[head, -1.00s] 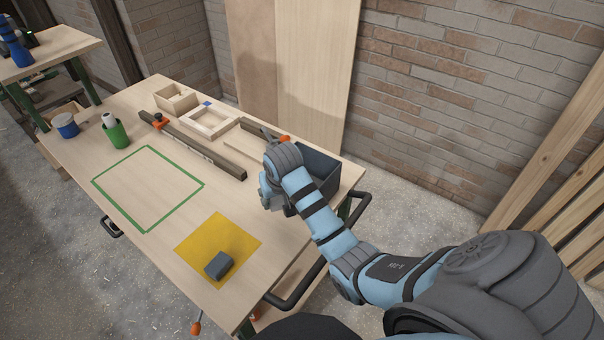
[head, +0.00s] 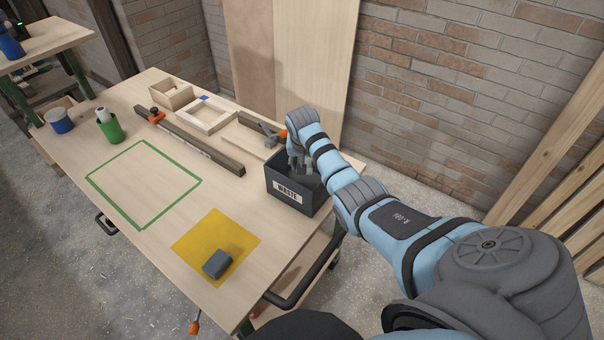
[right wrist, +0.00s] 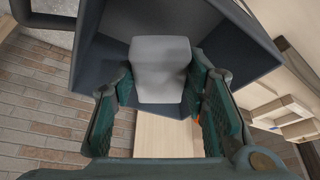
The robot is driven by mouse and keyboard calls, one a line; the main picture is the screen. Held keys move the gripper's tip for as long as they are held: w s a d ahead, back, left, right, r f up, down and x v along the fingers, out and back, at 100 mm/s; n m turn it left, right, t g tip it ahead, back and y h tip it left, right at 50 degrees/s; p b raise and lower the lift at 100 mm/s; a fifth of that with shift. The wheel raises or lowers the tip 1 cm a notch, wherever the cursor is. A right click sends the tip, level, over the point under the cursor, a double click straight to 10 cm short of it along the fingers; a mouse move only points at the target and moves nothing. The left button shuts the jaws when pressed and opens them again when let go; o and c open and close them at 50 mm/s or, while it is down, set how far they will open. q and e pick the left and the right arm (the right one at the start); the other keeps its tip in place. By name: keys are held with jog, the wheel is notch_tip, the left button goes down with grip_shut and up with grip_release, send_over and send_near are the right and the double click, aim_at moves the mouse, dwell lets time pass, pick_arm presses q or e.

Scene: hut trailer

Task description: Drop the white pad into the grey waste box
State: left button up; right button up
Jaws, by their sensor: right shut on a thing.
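The grey waste box (head: 312,203), dark with a WASTE label, stands open at the table's right edge. My right gripper (head: 300,168) points down at the box's mouth, fingertips at about rim level or just inside. In the right wrist view my right gripper (right wrist: 160,95) is shut on the white pad (right wrist: 160,68), a pale block between its fingers. The dark walls of the box (right wrist: 95,65) surround the pad in that view. In the head view the pad is hidden or too small to make out. My left gripper is not in view.
A grey block (head: 217,263) lies on a yellow square (head: 238,234). The green-taped square (head: 143,184) is empty. A brick wall rises behind.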

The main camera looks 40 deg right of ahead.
jog(key=shift+r, duration=0.15)
jog(key=o, duration=1.4)
jog(key=shift+s+r, duration=0.15)
jog(key=v, duration=1.2)
